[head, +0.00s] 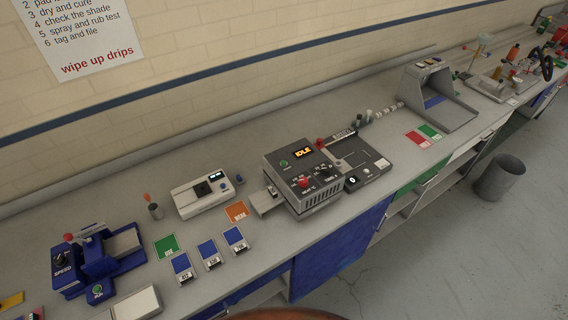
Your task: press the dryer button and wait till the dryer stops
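The dryer (290,205) is a dark grey box in the middle of the bench in the head view. Its lit display (303,153) reads IDLE in orange. A green button (284,163) is on its top at the left, and a red button (304,183) is near the front. Black knobs (324,172) sit to the right of the red button. A small tray (266,201) sticks out from its left side. Neither of my grippers is in view.
A flat dark device (357,158) stands close on the right. A grey bin (500,178) is on the floor.

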